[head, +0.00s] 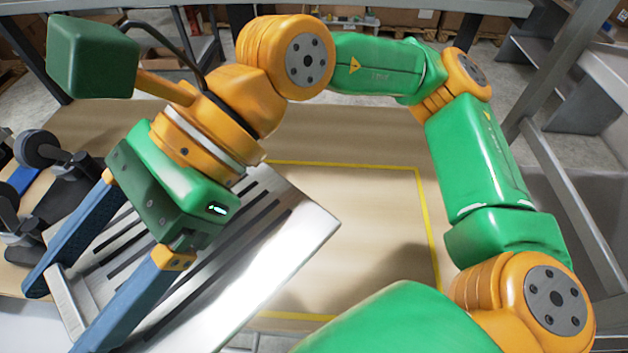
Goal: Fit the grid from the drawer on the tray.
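A silver metal plate with several long dark slots, which looks like the grid (277,213), sits turned at an angle over the left part of the table. My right gripper (57,318) comes over it from above, with two blue fingers set wide apart and pointing down and left. A pale grey bar (66,303) lies between the fingertips. Its ends come close to both fingers, but I cannot tell whether they press on it or whether it belongs to the grid. The lower fingertip is cut off by the picture edge. My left gripper is out of view. I cannot make out a separate tray or drawer.
A yellow outline (427,215) marks an area on the tan table (355,240), mostly clear right of the plate. Black equipment with round parts (45,185) stands at the far left. Grey metal framing (560,160) borders the right side. Boxes stand behind.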

